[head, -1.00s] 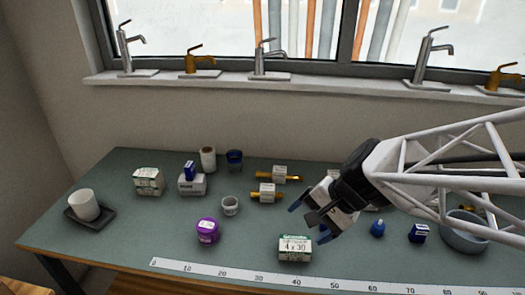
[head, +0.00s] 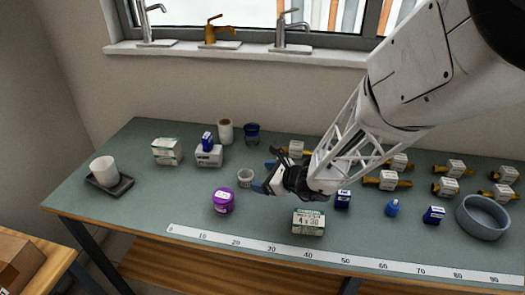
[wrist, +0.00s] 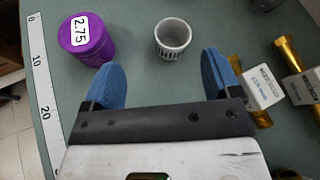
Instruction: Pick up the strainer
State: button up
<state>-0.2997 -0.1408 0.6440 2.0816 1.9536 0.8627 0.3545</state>
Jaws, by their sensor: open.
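The strainer looks to be the small white-grey slotted cup (head: 246,178) standing upright near the middle of the green workbench. In the wrist view the slotted cup (wrist: 173,38) shows its open top and slits, just beyond and between my blue fingertips. My gripper (head: 266,178) is open, with nothing between its fingers, close to the right of the cup in the head view. In the wrist view my gripper (wrist: 166,72) has its fingers spread wide on either side of the cup's line. Whether a finger touches the cup cannot be told.
A purple tub (head: 223,201) marked 2.75 stands left of the cup. Labelled brass fittings (wrist: 264,87) lie to the right. A green-white box (head: 308,222) and a ruler strip (head: 270,246) are at the front. A grey bowl (head: 483,217) stands at the right.

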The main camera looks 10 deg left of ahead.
aim_at(241, 175)
jog(key=w+f+m, duration=0.1)
jog(key=w+a+f+m+t, duration=0.1)
jog(key=f, duration=0.1)
jog(key=shift+a+f+m, duration=0.15)
jog(key=shift+f+m, duration=0.15)
jog(key=shift+m, duration=0.1)
jog(key=shift+x, duration=1.35)
jog(key=shift+x, duration=2.6)
jog(key=shift+w+r, duration=0.1)
jog(key=shift+r, duration=0.1)
jog(key=c, duration=1)
